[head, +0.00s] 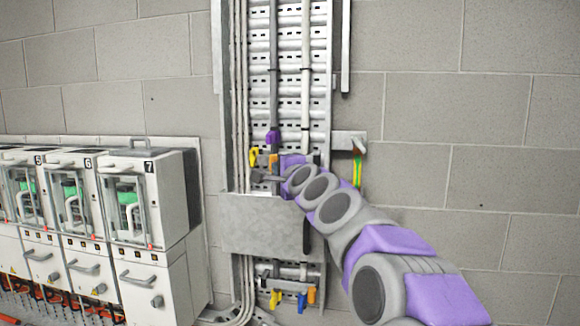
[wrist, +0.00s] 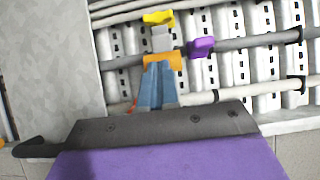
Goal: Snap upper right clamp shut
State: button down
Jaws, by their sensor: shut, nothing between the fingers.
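In the head view the upper clamps sit on the vertical cables above the grey cover plate. A yellow clamp (head: 254,157) is at left and an orange clamp (head: 273,161) is to its right, beside my gripper. I cannot tell whether another upper clamp is hidden behind my arm. The wrist view, turned sideways, shows the yellow clamp (wrist: 159,18) and the orange clamp (wrist: 162,60). My gripper (wrist: 158,66) is shut and empty, its blue-grey fingers together, their tips at the orange clamp. Whether they touch it, and whether its latch is closed, I cannot tell.
A purple piece (head: 272,137) sits on a grey cable above the clamps. The cover plate (head: 262,222) juts out below, with lower yellow, blue and orange clamps (head: 302,301) under it. White drive cabinets (head: 145,200) stand at left.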

aim_at(266, 163)
jog(key=w+a+p, duration=0.1)
jog(key=w+a, duration=0.1)
jog(key=a, duration=0.1)
jog(key=shift+w+p, duration=0.2)
jog(key=shift+p, duration=0.2)
jog(key=shift+d+r, duration=0.1)
jog(key=shift+w, duration=0.1)
jog(key=shift+d, duration=0.1)
